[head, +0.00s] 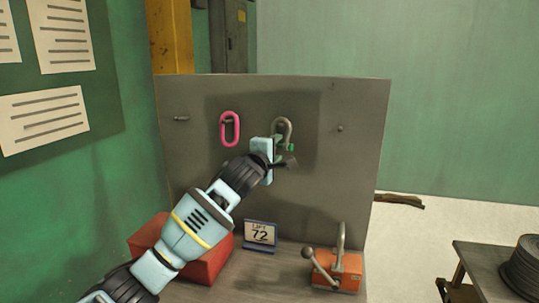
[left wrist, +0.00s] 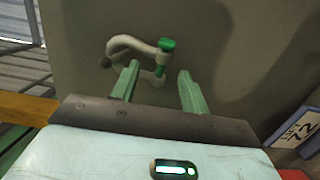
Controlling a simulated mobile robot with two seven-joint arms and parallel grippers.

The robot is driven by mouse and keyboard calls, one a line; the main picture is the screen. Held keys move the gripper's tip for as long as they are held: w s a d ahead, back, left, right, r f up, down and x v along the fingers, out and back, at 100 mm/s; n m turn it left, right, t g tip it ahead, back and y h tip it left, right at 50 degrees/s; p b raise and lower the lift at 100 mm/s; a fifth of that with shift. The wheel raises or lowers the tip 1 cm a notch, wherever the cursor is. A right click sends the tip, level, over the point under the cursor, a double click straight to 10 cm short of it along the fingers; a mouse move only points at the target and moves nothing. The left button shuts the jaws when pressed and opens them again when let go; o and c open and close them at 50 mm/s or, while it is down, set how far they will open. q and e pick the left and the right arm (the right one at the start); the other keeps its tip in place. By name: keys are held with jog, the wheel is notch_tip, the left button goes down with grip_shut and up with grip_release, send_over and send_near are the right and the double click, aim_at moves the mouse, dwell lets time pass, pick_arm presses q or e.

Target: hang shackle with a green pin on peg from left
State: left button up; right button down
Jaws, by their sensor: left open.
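The grey shackle with a green pin (head: 285,127) is at the upright grey panel (head: 355,180), at a spot right of the pink link. It also shows in the left wrist view (left wrist: 135,43), its bow at a dark round peg end (left wrist: 106,62) and its green pin (left wrist: 162,62) towards the fingers. The bow appears to hang on that peg. My left gripper (head: 284,153) is open, just below the shackle; in the left wrist view its fingers (left wrist: 158,84) stand on either side of the pin's lower part, with gaps. My right gripper is not in view.
A pink oblong link (head: 230,128) hangs on a peg to the left. Bare pegs stand at far left (head: 181,119) and right (head: 339,128). Below are a red box (head: 215,262), a "72" sign (head: 260,234) and an orange block (head: 343,272) with a lever and grey loop.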

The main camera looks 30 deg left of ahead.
pick_arm(q)
jog(key=shift+s+d, duration=0.15)
jog(key=shift+s, duration=1.1)
jog(key=shift+s+d, duration=0.15)
jog(key=shift+s, duration=1.1)
